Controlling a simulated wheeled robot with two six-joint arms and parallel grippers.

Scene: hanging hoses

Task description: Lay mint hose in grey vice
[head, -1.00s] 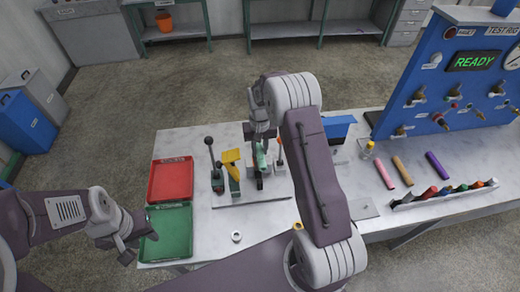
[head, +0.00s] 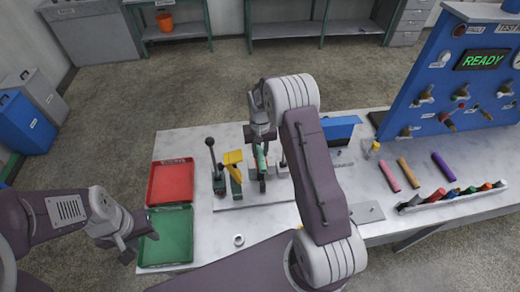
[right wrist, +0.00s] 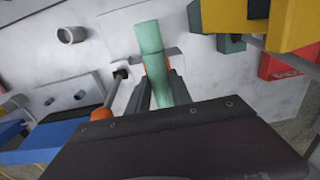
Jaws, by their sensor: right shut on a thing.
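The mint hose (right wrist: 154,62) is a short, pale green tube. My right gripper (right wrist: 158,88) is shut on it, with a finger on each side; the hose's far end sticks out beyond the fingertips. In the head view my right gripper (head: 262,148) is over the fixture plate, and a little of the mint hose (head: 261,162) shows below it. Grey blocks with an orange-gripped lever (right wrist: 101,113) lie close to the hose and look like the grey vice; whether the hose touches them cannot be told. My left gripper (head: 128,248) hangs near the green tray; its opening is unclear.
A yellow clamp (head: 233,160) and a dark-handled lever (head: 212,155) stand left of the hose. Red (head: 171,181) and green (head: 165,238) trays lie at the table's left. Pink, orange and purple hoses lie right, before the blue test rig (head: 450,75).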

